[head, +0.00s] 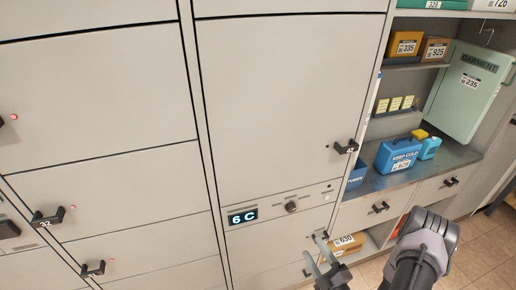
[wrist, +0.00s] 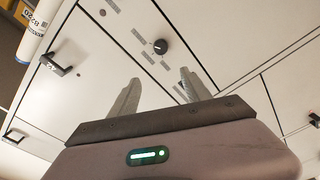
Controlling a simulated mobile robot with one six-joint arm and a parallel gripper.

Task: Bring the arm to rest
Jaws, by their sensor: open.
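My gripper (head: 324,262) is at the bottom of the head view, low in front of the grey locker cabinet, right of the display reading 6 C. Its two fingers are apart with nothing between them. In the wrist view my gripper (wrist: 158,92) also shows open and empty, with the pale cabinet front and a black knob beyond the fingertips. My arm link (head: 425,245) shows bent at the lower right of the head view.
Locker doors with black handles (head: 347,147) fill the left and middle. Shelves at right hold a blue KEEP COLD box (head: 398,154), orange boxes (head: 404,44) and a green GARMENT case (head: 465,92). A parcel labelled 630 (head: 348,243) lies low near my gripper. Tiled floor (head: 480,262) is at lower right.

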